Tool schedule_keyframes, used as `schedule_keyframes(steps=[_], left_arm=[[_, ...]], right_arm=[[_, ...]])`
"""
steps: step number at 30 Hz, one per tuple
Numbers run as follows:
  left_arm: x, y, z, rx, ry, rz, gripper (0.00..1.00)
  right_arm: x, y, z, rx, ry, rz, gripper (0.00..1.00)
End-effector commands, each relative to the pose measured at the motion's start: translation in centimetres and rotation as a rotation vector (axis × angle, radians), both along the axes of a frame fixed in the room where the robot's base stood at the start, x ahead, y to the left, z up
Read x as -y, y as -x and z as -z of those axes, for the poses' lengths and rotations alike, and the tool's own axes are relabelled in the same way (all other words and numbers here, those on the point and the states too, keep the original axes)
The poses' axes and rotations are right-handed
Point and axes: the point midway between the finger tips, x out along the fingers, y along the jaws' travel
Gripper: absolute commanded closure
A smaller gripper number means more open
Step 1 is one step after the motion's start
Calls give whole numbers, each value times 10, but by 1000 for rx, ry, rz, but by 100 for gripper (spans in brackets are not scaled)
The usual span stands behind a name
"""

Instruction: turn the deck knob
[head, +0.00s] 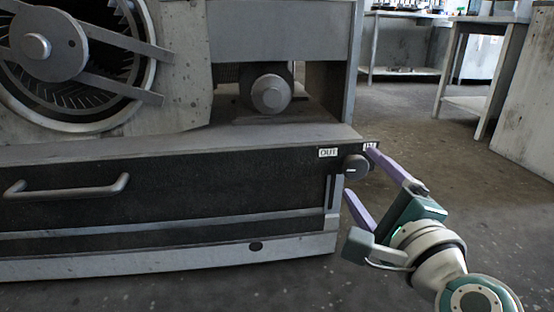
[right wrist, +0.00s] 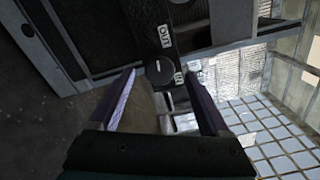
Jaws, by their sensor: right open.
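The deck knob (head: 355,167) is a small dark round knob at the right end of the housing's black front panel. A white "OUT" label (head: 328,153) is up and left of it, and a second label, partly hidden by a finger, is up and right. My right gripper (head: 360,172) is open, its two purple fingers coming from the lower right, one above and one below the knob. In the right wrist view the knob (right wrist: 159,72) appears between the fingertips, with a gap on each side. I cannot tell whether the tips reach past its face. My left gripper is not in view.
The blower housing's deck front (head: 180,185) fills the left, with a bar handle (head: 67,186) sticking out. A large fan opening (head: 75,60) and a round grey hub (head: 271,93) are above. Floor is free at right, with a workbench (head: 482,65) farther back.

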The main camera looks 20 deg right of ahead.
Motion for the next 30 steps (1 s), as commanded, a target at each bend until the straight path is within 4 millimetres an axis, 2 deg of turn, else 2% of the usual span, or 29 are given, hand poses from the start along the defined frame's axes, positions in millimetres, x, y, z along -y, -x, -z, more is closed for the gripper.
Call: schedule_keyframes(steps=[6,12,17,30], left_arm=[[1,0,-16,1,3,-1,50],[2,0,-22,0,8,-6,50],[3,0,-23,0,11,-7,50],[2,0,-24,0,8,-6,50]], right_arm=[[-11,45,-2,-5,1,-2,19],[-18,73,-1,-3,0,-1,19],[-19,79,-1,0,0,-1,19],[-20,78,-3,0,2,-3,19]])
